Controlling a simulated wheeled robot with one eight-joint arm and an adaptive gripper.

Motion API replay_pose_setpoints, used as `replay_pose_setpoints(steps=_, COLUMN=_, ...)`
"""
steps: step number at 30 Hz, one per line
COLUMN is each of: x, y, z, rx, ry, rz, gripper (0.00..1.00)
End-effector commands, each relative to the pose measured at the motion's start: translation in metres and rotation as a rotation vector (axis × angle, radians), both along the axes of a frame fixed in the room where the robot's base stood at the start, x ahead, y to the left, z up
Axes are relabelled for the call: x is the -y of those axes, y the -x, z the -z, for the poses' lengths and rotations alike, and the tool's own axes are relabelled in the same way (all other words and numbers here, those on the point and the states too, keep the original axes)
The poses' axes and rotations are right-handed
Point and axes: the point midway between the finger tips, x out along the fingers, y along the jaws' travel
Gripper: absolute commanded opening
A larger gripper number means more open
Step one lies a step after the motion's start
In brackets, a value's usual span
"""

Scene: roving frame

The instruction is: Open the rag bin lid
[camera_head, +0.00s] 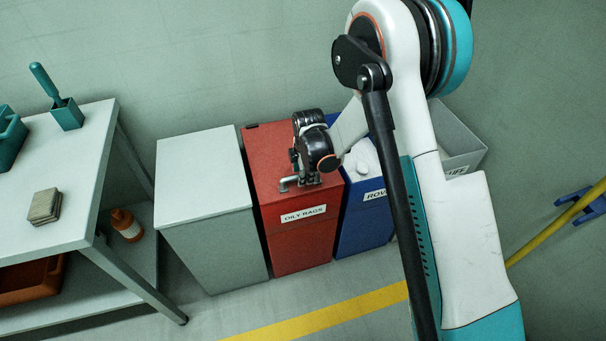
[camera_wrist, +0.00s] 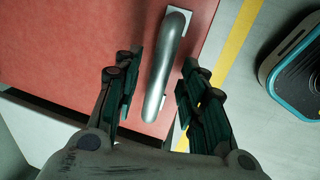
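The rag bin is a red box (camera_head: 304,251) labelled "OILY RAGS", between a grey bin and a blue bin in the head view. Its flat red lid (camera_head: 265,150) looks closed. In the wrist view the red lid (camera_wrist: 80,50) fills the left side, with a silver bar handle (camera_wrist: 168,65) near its edge. My gripper (camera_head: 300,182) is over the front part of the lid in the head view. In the wrist view my gripper (camera_wrist: 157,88) is open, one finger on each side of the handle, with gaps showing. Whether a finger touches the handle I cannot tell.
A grey bin (camera_head: 205,180) stands left and a blue bin (camera_head: 364,225) right of the red one. A workbench (camera_head: 85,150) is at the left. A yellow floor line (camera_head: 330,315) runs in front of the bins. My arm hides part of the right side.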

Motion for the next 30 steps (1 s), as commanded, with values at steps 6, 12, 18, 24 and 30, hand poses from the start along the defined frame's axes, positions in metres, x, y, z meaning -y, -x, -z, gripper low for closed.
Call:
replay_pose_setpoints(steps=6, x=0.000, y=0.000, z=0.000, rx=0.000, ry=0.000, rz=0.000, gripper=0.38)
replay_pose_setpoints(steps=12, x=0.000, y=0.000, z=0.000, rx=0.000, ry=0.000, rz=0.000, gripper=0.00)
replay_pose_setpoints(steps=18, x=0.000, y=0.000, z=-0.001, rx=-0.002, ry=0.001, rz=0.000, gripper=0.00)
replay_pose_setpoints(steps=24, x=-0.001, y=-0.003, z=-0.016, rx=-0.034, ry=0.010, rz=0.000, gripper=0.00)
replay_pose_setpoints(steps=30, x=-0.004, y=-0.013, z=-0.056, rx=-0.130, ry=0.037, rz=0.000, gripper=0.00)
